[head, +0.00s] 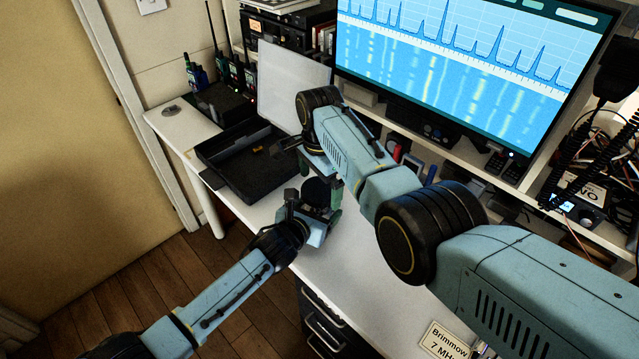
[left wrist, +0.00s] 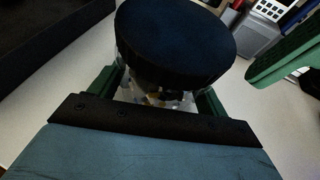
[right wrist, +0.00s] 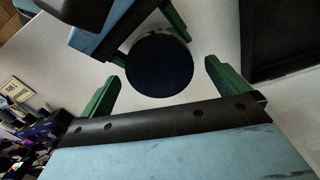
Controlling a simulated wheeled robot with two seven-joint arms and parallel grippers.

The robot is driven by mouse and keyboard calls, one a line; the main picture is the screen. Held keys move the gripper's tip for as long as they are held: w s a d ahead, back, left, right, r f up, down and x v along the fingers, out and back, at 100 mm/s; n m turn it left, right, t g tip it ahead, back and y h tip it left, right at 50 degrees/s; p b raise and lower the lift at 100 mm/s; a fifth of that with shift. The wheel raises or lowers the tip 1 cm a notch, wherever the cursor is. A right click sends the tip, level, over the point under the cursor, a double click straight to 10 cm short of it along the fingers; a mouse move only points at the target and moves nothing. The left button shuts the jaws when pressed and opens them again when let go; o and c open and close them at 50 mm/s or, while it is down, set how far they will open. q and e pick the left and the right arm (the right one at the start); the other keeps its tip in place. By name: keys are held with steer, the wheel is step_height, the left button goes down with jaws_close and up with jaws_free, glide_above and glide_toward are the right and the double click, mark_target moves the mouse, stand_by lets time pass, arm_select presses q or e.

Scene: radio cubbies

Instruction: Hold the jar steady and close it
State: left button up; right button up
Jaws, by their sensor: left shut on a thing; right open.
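A clear jar (left wrist: 155,94) with small mixed contents stands upright over the white desk, its round dark lid (left wrist: 175,42) resting on top. How tightly the lid sits cannot be told. The lid also shows in the head view (head: 316,190) and the right wrist view (right wrist: 159,66). My left gripper (head: 322,212) is shut around the jar's body, below the lid. My right gripper (right wrist: 162,70) is open above the lid, pointing down, its green fingers apart on either side and not touching it. The jar's body is mostly hidden in the head view.
A black open tray (head: 240,172) lies on the desk (head: 360,275) left of the jar. Handheld radios (head: 233,72) stand behind it. A monitor (head: 470,55) and shelf line the back. The desk's front edge runs close beside my left arm.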

step_height(320, 180, up, 11)
stand_by(0.3)
steer(key=shift+r, duration=0.1)
arm_select(q)
steer(key=o, duration=1.9)
steer(key=p+v, duration=0.4)
steer(key=v, duration=0.9)
steer(key=shift+s+a, duration=0.15)
arm_select(e)
step_height(320, 180, up, 4)
steer(key=shift+r, duration=0.1)
